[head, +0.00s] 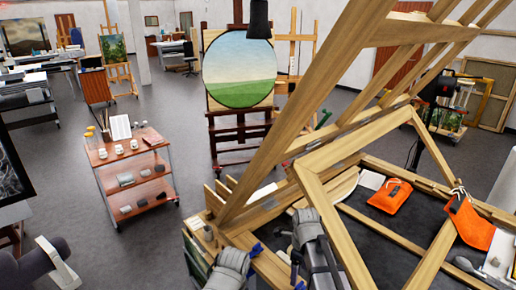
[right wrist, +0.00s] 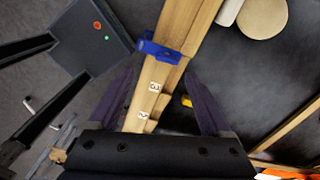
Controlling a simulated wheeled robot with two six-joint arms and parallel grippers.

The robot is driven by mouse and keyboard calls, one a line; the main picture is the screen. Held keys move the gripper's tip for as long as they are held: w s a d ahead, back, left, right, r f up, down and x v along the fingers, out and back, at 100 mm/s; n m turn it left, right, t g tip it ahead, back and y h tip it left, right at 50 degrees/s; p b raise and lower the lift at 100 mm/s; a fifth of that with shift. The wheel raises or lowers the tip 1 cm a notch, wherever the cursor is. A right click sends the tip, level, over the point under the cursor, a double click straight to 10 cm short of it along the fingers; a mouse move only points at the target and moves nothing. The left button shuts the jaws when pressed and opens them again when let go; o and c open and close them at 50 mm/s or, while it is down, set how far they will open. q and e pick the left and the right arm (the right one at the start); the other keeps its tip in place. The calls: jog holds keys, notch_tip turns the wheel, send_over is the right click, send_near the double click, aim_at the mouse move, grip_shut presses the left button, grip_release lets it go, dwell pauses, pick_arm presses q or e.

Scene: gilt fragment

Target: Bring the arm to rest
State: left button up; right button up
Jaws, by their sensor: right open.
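My right gripper (right wrist: 159,72) is open in the right wrist view, with its two dark purple fingers spread apart. Nothing is held between them. A wooden bar (right wrist: 178,35) with number tags runs behind the gap between the fingers. I cannot tell how far the fingertips are from it. A blue clamp (right wrist: 160,49) sits on this bar just past the fingertips. In the head view my right arm is at the bottom middle, beside the wooden frame. My left gripper does not show.
A large wooden easel frame (head: 292,97) slants up close to my right arm. A shelf cart (head: 132,178) stands at the left, and a round landscape painting (head: 238,70) stands behind. Open grey floor lies between them.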

pick_arm(q)
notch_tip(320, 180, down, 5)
jog(key=b, duration=0.4)
jog(key=shift+b, duration=0.4)
pick_arm(e)
jog(key=s+a+f+n, duration=0.1)
jog(key=s+a+n, duration=0.2)
jog(key=n, duration=0.6)
jog(key=s+a+f+n, duration=0.2)
jog(key=s+n, duration=0.4)
jog(key=n, duration=0.4)
jog(key=s+a+f+n+h, duration=0.1)
jog(key=s+a+n, duration=0.3)
jog(key=n, duration=0.6)
jog(key=shift+s+a+f, duration=0.35)
jog(key=shift+f, duration=0.15)
jog(key=shift+s, duration=0.1)
